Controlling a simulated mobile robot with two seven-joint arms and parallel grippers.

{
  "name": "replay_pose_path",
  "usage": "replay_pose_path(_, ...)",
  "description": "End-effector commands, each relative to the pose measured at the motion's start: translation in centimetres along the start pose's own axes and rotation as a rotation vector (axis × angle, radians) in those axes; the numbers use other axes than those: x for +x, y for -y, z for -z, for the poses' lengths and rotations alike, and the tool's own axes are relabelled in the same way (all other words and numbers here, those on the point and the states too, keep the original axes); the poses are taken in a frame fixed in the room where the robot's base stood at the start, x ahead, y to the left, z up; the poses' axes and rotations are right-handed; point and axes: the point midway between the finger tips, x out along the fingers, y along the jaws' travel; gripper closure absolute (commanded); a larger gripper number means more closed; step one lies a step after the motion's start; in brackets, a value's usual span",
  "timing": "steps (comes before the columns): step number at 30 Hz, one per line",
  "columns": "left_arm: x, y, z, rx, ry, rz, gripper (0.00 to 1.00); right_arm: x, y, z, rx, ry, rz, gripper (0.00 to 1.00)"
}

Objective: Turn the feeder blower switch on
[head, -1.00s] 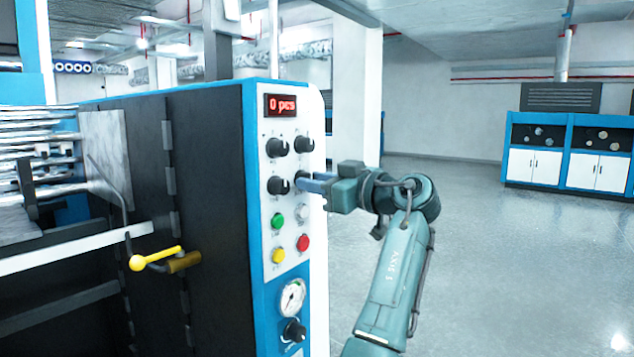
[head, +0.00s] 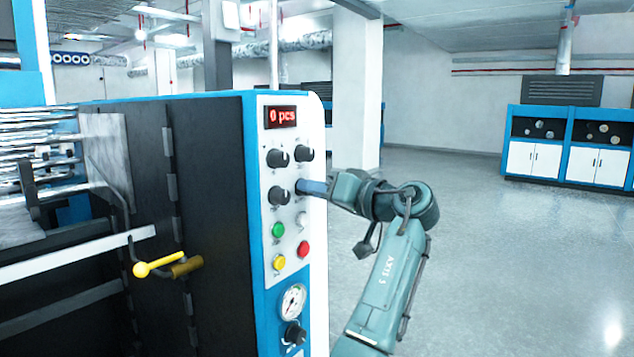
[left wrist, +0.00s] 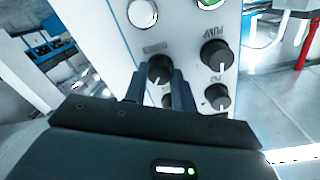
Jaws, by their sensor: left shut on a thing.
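A white control panel (head: 291,222) on the blue-edged machine carries several black rotary switches. In the head view I see one at upper left (head: 278,158), one at upper right (head: 304,153) and one at lower left (head: 279,196). My left gripper (head: 301,187) covers the lower right switch in that view. In the left wrist view that black switch (left wrist: 160,68) sits between my two dark fingers, and the gripper is shut on it. Its label is too small to read, so I cannot tell its name or its exact setting. My right gripper is not in view.
A green button (head: 278,230), yellow button (head: 279,262) and red button (head: 304,249) sit below the switches, with a gauge (head: 292,301) under them. A red display (head: 281,117) reads "0 pcs". A yellow-knobbed lever (head: 142,270) sticks out at left. Floor at right is clear.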

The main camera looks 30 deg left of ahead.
Motion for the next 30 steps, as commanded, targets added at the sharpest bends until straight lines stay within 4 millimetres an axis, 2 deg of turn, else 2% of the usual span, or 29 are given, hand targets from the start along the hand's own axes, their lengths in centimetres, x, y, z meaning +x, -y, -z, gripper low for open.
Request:
replay_pose_path(13,0.00,0.09,0.33,0.298,0.014,0.002,0.97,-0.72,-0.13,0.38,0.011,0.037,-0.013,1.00)
replay_pose_path(30,0.00,-0.01,0.21,0.376,0.017,0.004,0.97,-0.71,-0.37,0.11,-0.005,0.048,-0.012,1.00)
